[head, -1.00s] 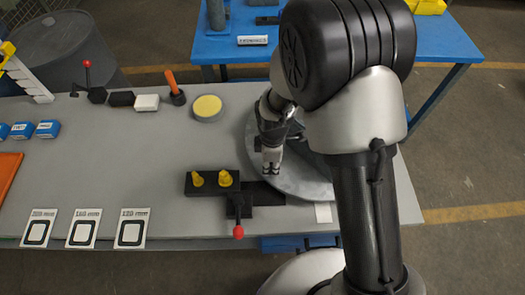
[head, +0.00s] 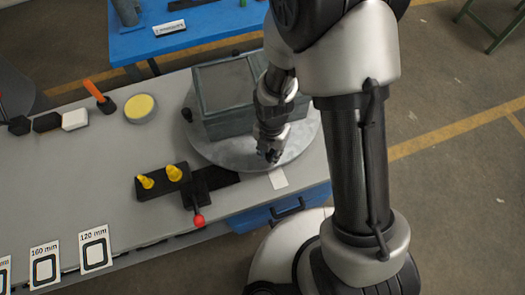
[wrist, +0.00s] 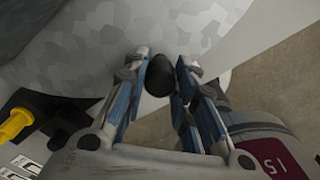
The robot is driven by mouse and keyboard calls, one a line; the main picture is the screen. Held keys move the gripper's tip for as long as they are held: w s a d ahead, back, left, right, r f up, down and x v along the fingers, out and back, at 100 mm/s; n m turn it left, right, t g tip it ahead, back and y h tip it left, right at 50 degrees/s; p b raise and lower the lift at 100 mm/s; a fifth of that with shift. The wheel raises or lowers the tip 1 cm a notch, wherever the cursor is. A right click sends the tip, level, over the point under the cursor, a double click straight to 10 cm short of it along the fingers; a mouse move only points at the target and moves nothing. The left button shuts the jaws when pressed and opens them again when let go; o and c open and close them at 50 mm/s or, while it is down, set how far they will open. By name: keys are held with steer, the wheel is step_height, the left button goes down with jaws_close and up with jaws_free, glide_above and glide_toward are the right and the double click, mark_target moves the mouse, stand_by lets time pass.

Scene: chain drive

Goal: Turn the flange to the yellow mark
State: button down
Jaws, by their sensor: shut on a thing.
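The flange is a round grey metal disc (head: 232,152) lying on the table, with a big grey-green rectangular block (head: 228,122) on it. Black knobs stand at its rim, one at the left (head: 187,115). My gripper (head: 271,156) is at the disc's front right rim, pointing down. In the wrist view its blue-padded fingers (wrist: 160,82) are shut on a black knob (wrist: 160,76) at the rim. The arm covers the disc's right part. I cannot make out a yellow mark on the disc or beside it.
A white patch (head: 278,179) lies at the table's front edge. A yellow-topped round pad (head: 140,107) and small tools stand behind.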

steer(key=shift+w+d+n, duration=0.1)
steer(key=shift+d+n, duration=0.2)
steer(key=shift+d, duration=0.35)
steer(key=c, duration=1.3)
jaws_free()
steer(key=shift+w, duration=0.1)
step_height(320, 180, up, 12)
